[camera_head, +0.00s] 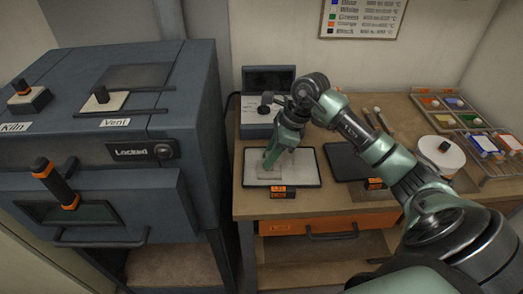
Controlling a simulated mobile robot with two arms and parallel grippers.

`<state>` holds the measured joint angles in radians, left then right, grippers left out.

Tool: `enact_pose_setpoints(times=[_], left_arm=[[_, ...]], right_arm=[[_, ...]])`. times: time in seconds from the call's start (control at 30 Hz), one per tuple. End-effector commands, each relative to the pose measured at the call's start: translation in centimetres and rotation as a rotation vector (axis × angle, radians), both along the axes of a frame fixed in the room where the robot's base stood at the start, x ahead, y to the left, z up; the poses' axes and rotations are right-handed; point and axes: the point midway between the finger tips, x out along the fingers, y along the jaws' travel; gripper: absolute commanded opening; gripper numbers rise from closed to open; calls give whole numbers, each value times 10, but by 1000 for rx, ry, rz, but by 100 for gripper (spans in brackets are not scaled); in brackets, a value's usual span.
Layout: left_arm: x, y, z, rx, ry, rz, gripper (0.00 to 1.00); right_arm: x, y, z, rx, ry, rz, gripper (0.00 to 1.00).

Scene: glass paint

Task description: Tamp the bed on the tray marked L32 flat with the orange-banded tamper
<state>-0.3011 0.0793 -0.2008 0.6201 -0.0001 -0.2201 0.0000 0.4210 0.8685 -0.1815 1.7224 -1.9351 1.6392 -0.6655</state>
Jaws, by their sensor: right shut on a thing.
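A black-rimmed tray (318,170) with a pale, flat-looking bed (305,160) lies on the wooden bench. A small black and orange tag (282,192) stands at its front edge; its letters are too small to read surely. My right gripper (270,161) points down over the left part of this bed. It is shut on what looks like the tamper, with a greyish flat foot (266,174) at the bed surface. The fingers hide most of it, and no orange band shows. I cannot tell whether the foot touches the bed. My left gripper is out of view.
A dark tray (347,160) with its own tag (375,184) lies to the right, partly behind my arm. Further right are a white disc (440,152) and racks of colours (452,103). A grey device (262,112) stands behind; the kiln (130,140) fills the left.

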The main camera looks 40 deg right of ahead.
Motion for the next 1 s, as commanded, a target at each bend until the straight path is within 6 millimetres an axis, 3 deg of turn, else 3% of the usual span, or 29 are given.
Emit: enact_pose_setpoints(times=[0.3, 0.5, 1.0], left_arm=[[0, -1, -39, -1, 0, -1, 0], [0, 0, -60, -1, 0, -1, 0], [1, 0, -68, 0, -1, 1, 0]], right_arm=[[-35, -53, -8, -5, 2, -3, 0], [-51, -77, -6, -2, 1, -1, 0], [-54, -80, -3, 2, -1, 1, 0]])
